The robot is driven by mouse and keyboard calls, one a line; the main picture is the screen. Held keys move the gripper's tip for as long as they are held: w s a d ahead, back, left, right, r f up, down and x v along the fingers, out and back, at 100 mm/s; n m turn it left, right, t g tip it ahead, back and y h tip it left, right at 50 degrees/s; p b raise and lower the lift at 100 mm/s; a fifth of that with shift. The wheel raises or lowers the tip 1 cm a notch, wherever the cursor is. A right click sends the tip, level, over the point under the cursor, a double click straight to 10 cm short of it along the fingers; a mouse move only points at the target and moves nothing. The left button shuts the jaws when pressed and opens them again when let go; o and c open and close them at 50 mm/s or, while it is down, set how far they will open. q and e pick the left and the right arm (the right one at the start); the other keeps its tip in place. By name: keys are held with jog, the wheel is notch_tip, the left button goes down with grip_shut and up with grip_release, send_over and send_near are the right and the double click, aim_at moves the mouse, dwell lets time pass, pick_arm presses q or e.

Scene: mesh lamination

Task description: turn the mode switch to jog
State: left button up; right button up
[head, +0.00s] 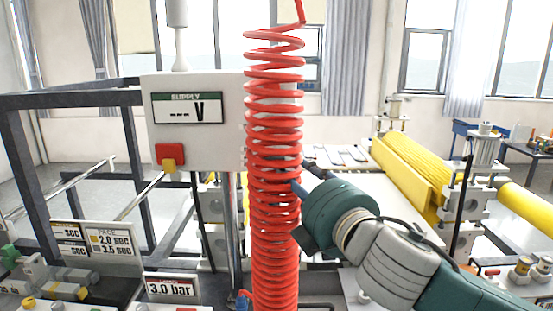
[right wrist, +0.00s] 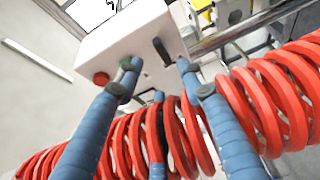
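A white control box (head: 205,140) with a SUPPLY display (head: 188,108) reading "--- V" stands behind a red coiled hose (head: 274,150) in the head view. In the right wrist view the box (right wrist: 120,45) carries a red button (right wrist: 101,78), a green part and a black upright knob (right wrist: 163,51), which may be the mode switch; no label is readable. My right gripper (right wrist: 158,68) is open, its blue fingers spread either side of the knob, with no clear contact. The hose (right wrist: 270,100) crosses between the fingers. In the head view the hose partly hides the gripper (head: 305,185). My left gripper is not in view.
A red-and-yellow switch (head: 170,157) sits on the box's lower left. A dark frame (head: 70,100) stands at left, with a PACE sign (head: 110,242) and a 3.0 bar sign (head: 171,288) below. Yellow rollers (head: 415,175) are at right.

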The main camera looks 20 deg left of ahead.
aim_at(274, 159)
jog(key=p+x, duration=0.3)
jog(key=x, duration=0.6)
jog(key=shift+s+r+p, duration=0.1)
jog(key=shift+p, duration=0.25)
jog(key=shift+p+x, duration=0.3)
jog(key=shift+x, duration=0.5)
grip_shut()
